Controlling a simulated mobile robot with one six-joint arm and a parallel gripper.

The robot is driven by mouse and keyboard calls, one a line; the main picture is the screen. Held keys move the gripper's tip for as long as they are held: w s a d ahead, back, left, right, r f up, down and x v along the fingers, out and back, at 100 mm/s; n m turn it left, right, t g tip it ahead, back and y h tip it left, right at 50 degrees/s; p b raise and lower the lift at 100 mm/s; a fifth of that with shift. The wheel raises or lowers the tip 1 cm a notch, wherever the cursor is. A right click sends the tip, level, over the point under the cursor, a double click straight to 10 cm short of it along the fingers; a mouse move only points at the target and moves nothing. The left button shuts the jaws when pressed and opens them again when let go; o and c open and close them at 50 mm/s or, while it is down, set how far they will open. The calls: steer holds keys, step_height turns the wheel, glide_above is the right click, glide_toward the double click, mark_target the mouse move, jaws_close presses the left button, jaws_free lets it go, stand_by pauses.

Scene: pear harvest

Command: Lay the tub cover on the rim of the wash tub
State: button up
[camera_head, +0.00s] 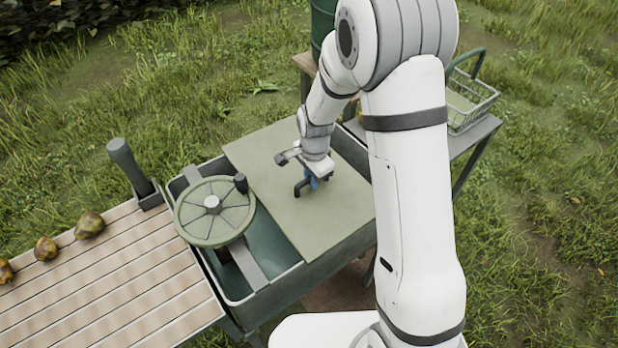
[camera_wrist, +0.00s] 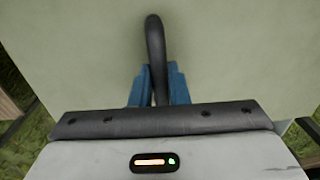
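The tub cover (camera_head: 262,160) is a flat, pale green panel with a dark arched handle. It spans the right part of the wash tub (camera_head: 274,287), looking roughly level at rim height. I cannot tell whether it touches the rim all round. My gripper (camera_head: 312,184) is over the middle of the cover. In the wrist view, its blue fingers (camera_wrist: 158,88) stand on both sides of the black handle (camera_wrist: 155,45) and appear closed on it. The left part of the tub stays open, showing a greenish inside.
A green handwheel (camera_head: 213,205) on a metal bar crosses the tub's left part. A slatted table (camera_head: 120,285) with several pears (camera_head: 89,225) adjoins on the left, with a dark upright lever (camera_head: 128,165). A wire basket (camera_head: 470,105) stands on a side table at right.

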steer(key=o, duration=0.5)
steer(key=shift+s+d+r, duration=0.1)
steer(key=shift+r, duration=1.9)
steer(key=shift+s+d+r, duration=0.1)
steer(key=shift+r, duration=1.9)
steer(key=s+d+r+n+t, duration=0.1)
steer(key=s+d+r+n, duration=0.4)
steer(key=s, duration=0.5)
steer(key=s+d+r+n+t, duration=0.1)
steer(key=s+d+r+n, duration=0.5)
steer(key=s, duration=0.5)
step_height(320, 180, up, 2)
steer(key=shift+d+r, duration=0.25)
steer(key=shift+d, duration=0.3)
